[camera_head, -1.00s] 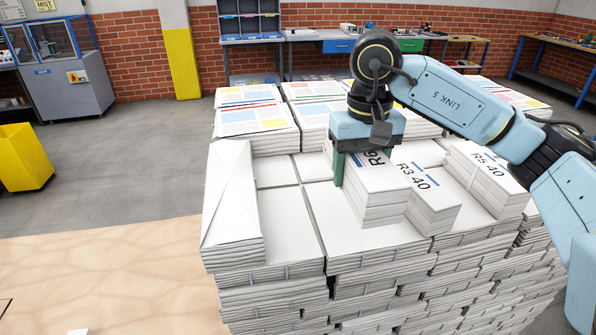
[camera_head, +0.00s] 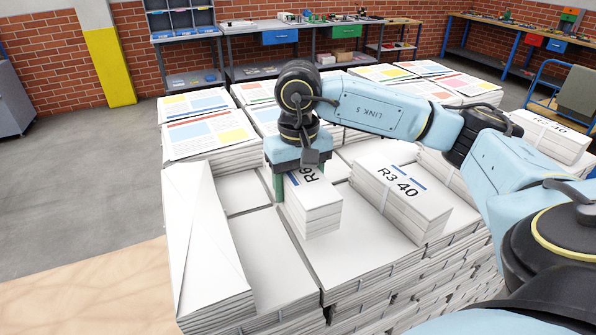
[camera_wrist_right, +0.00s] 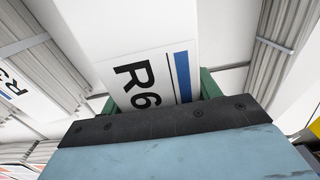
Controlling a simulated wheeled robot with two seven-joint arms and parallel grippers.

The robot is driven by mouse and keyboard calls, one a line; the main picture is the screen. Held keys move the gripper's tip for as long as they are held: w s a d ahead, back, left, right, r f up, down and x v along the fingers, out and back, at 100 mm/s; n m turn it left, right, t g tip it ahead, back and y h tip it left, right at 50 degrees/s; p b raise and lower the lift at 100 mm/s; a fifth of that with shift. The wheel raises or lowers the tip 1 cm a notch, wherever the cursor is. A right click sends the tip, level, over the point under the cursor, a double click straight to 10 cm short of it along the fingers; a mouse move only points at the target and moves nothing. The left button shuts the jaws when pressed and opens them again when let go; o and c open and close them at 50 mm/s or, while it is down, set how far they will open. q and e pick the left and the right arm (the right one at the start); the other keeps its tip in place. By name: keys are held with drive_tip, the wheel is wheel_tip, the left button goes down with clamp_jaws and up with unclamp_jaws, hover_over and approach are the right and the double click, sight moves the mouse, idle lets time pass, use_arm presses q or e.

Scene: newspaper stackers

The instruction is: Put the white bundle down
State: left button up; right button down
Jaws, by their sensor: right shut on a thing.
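The white bundle (camera_head: 314,209) is a stack of papers marked R6 with a blue stripe. My right gripper (camera_head: 279,190) is shut on it, with green fingers along its sides. The bundle hangs over the stacked white bundles (camera_head: 345,250); I cannot tell whether its underside touches them. In the right wrist view the bundle (camera_wrist_right: 143,45) sits between the green fingers, its R6 label facing the camera. My left gripper is not in view.
A bundle marked R3 40 (camera_head: 402,200) lies close to the right. A plain white bundle (camera_head: 205,240) lies at the left edge. Colour-printed stacks (camera_head: 205,135) stand behind. Bare white tops show between the plain bundle and R3 40.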

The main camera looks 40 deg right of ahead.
drive_tip(key=shift+f, duration=1.6)
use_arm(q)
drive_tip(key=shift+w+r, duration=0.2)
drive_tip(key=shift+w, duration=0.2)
use_arm(e)
drive_tip(key=shift+w+f, duration=0.1)
drive_tip(key=shift+f, duration=0.05)
drive_tip(key=shift+f, duration=0.2)
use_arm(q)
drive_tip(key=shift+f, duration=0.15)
use_arm(e)
drive_tip(key=shift+c, duration=1.9)
unclamp_jaws()
